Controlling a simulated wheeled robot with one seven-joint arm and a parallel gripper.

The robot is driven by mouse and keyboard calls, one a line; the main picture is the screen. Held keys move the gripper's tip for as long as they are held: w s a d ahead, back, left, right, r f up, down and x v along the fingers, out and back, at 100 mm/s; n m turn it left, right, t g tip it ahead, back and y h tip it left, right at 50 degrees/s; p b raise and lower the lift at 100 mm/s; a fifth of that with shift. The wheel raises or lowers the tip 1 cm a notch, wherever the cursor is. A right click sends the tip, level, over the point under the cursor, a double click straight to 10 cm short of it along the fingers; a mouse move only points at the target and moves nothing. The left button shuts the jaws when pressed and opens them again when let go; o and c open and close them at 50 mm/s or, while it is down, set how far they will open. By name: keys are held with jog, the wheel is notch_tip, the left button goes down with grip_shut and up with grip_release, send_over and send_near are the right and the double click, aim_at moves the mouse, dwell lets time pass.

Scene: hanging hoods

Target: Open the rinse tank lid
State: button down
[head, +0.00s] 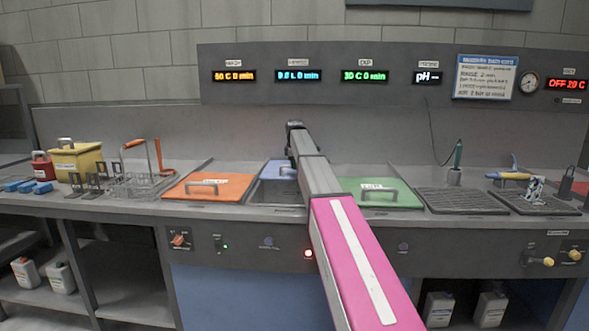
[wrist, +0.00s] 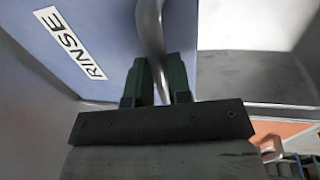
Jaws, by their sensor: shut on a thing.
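The blue rinse tank lid (head: 281,169) sits at the back of its tank (head: 276,192), between the orange and green lids. A dark opening shows in front of it, so the lid is partly open. In the wrist view the lid (wrist: 75,35) carries a white RINSE label. My gripper (wrist: 159,72) is shut on the lid's metal handle (wrist: 149,22), with one green finger on each side of the bar. In the head view my arm hides the right part of the tank and the gripper's fingers cannot be made out.
An orange lid (head: 209,187) lies left of the rinse tank and a green lid (head: 380,193) lies right. A wire basket (head: 135,184) stands farther left. The grey back panel (head: 230,140) rises behind the tanks. Dark drain racks (head: 463,201) lie at the right.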

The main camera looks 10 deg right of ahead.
jog(key=shift+w+d, duration=0.1)
jog(key=shift+w, duration=0.25)
jog(key=c, duration=1.1)
grip_release()
jog(key=shift+o, duration=0.2)
notch_tip(320, 180, up, 11)
jog(key=s, duration=0.2)
jog(key=shift+a+f, duration=0.15)
jog(key=shift+a, duration=0.15)
jog(key=shift+s+a, duration=0.1)
